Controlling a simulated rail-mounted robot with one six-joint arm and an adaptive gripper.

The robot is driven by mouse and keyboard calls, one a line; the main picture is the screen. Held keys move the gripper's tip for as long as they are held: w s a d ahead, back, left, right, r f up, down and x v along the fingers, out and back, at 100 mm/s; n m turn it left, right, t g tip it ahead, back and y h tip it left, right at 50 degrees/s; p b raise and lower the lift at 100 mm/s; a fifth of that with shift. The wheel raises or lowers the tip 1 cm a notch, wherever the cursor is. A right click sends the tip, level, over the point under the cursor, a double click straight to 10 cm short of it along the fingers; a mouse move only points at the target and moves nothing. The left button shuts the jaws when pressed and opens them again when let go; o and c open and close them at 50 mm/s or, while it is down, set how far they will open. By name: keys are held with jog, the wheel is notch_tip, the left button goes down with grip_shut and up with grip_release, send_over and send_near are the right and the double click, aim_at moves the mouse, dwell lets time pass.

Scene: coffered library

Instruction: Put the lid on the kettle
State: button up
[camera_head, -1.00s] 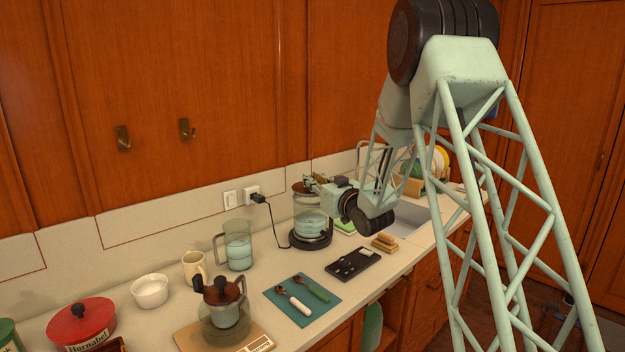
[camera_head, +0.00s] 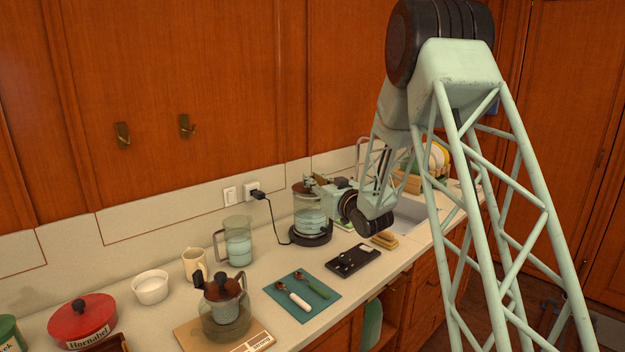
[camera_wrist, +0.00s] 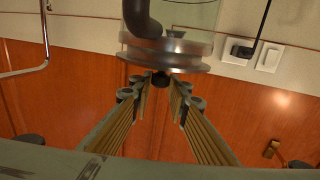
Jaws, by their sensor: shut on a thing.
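The glass kettle (camera_head: 309,220) stands upright on its dark base on the counter, near the wall. It holds pale liquid. My gripper (camera_head: 311,181) is at the top of the kettle, reaching in from the right. In the wrist view my gripper (camera_wrist: 160,86) is shut on the small dark knob of the lid (camera_wrist: 165,66). The round, metal-edged lid is at the kettle's mouth, roughly level with it. I cannot tell whether it is fully seated. The kettle's dark handle (camera_wrist: 140,18) and glass show beyond it in the upside-down wrist view.
A glass jug (camera_head: 238,245), a mug (camera_head: 195,264) and a white bowl (camera_head: 151,289) stand left of the kettle. A cord (camera_head: 275,222) runs to the wall socket. The sink (camera_head: 412,210) is at right.

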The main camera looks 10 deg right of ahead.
jog(key=shift+f, duration=0.65)
jog(key=o, duration=0.9)
jog(key=shift+o, duration=0.2)
jog(key=shift+s, duration=0.1)
jog(key=v, duration=1.2)
dwell(0.4)
